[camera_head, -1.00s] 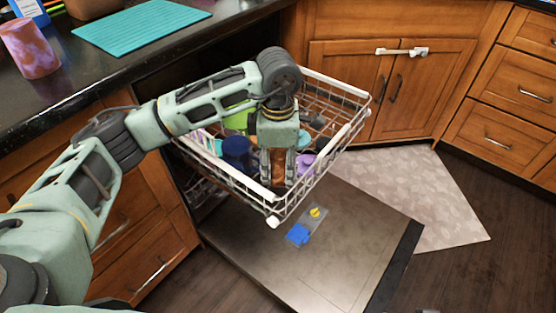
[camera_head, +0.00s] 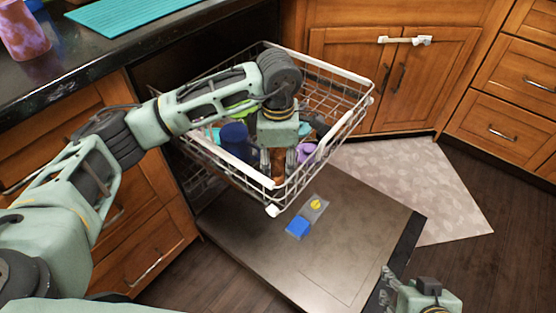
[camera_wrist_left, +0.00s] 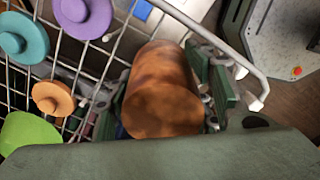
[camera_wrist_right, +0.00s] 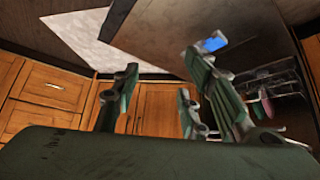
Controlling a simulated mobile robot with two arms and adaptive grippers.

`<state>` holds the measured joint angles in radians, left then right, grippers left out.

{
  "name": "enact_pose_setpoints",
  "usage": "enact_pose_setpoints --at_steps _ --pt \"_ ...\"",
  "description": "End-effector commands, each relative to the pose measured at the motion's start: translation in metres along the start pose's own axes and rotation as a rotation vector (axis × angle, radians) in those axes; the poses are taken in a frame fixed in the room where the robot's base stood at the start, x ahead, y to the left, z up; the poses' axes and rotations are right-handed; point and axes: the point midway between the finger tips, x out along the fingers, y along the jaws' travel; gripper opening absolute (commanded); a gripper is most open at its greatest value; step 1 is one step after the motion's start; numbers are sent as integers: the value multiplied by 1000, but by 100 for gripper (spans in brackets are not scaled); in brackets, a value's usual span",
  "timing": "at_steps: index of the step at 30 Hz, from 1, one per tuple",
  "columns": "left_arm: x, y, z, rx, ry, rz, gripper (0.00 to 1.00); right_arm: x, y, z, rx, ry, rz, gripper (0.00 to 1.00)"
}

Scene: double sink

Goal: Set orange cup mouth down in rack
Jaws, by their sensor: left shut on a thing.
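The orange cup (camera_wrist_left: 165,90) is between the fingers of my left gripper (camera_head: 280,165), which is shut on it. In the left wrist view its closed, flat-looking end faces the camera; its mouth is hidden. In the head view only a small orange-brown part of the cup (camera_head: 278,160) shows between the fingers, by the front side of the pulled-out wire rack (camera_head: 232,178). I cannot tell whether the cup touches the rack floor. My right gripper (camera_head: 408,287) is empty and open, low at the right; its spread fingers show in the right wrist view (camera_wrist_right: 160,95).
The rack also holds a dark blue cup (camera_head: 235,140), purple (camera_head: 306,152) and green (camera_head: 240,108) items. A blue and yellow dispenser (camera_head: 307,216) is on the open dishwasher door (camera_head: 330,250). A pink-purple cup (camera_head: 24,35) and teal mat (camera_head: 125,12) are on the counter.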

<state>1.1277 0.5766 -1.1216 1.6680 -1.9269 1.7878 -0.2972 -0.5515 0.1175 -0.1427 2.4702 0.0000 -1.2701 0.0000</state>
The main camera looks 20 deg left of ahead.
Motion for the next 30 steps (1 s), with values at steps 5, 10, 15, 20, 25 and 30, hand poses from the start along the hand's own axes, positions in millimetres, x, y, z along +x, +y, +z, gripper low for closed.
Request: enact_pose_setpoints --at_steps 5,10,15,20,25,30 --pt "5 0 0 0 0 0 23 3 -2 -16 -2 71 -4 40" --pt "9 0 0 0 1 0 23 4 -4 -32 -3 139 -8 40" --pt "12 0 0 0 1 0 23 5 -6 -47 -4 206 -11 40" --pt "16 0 0 0 1 0 23 4 -7 -61 -5 270 -15 40" --pt "20 0 0 -1 1 0 23 2 -9 -76 -6 334 -19 40" --pt "22 0 0 0 1 0 23 0 -11 -86 -6 382 -22 40"
